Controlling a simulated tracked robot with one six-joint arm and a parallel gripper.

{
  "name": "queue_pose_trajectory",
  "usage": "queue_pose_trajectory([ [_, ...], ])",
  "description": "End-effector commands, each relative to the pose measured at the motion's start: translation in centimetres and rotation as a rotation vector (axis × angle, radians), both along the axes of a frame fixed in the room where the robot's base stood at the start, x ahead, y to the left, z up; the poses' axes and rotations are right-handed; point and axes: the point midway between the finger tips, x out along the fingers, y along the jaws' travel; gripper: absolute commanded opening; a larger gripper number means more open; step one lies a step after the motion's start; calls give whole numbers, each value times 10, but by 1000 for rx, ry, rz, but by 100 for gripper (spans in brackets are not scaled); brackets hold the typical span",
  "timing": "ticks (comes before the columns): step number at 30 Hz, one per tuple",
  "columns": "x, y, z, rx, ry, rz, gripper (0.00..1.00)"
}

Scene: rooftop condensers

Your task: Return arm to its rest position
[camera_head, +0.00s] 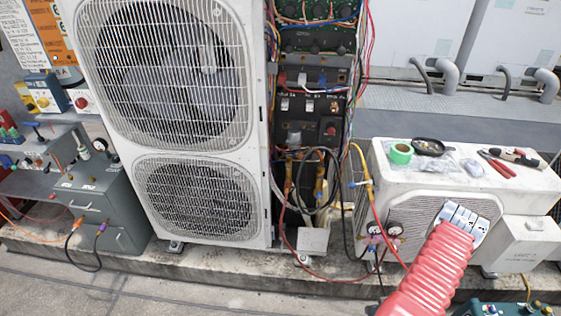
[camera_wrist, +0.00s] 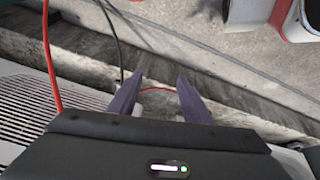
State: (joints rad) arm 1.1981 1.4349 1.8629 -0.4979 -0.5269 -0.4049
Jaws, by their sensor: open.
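My arm in its red ribbed sleeve (camera_head: 436,270) reaches up from the bottom of the head view, in front of the small white condenser (camera_head: 400,205). A white and grey part at its end shows against that unit; my fingers cannot be made out there. In the wrist view my gripper (camera_wrist: 160,97) has two purple fingers standing apart with nothing between them. Behind the gap are the concrete ledge and a thin red line.
A tall two-fan condenser (camera_head: 258,120) stands left of centre, its wiring side open. Red and black hoses run from gauges (camera_head: 385,231) close left of my arm. Green tape (camera_head: 400,153) and red-handled pliers (camera_head: 498,163) lie on the small condenser. Grey floor is free at lower left.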

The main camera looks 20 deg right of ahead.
Motion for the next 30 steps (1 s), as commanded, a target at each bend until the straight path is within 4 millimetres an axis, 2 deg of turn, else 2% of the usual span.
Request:
queue_pose_trajectory([
  [6, 7, -5, 46, 54, 101, -38, 44],
  [14, 19, -2, 106, 102, 199, -85, 44],
  [23, 36, 13, 180, 138, 286, -130, 44],
  [30, 51, 34, 240, 156, 336, -157, 44],
])
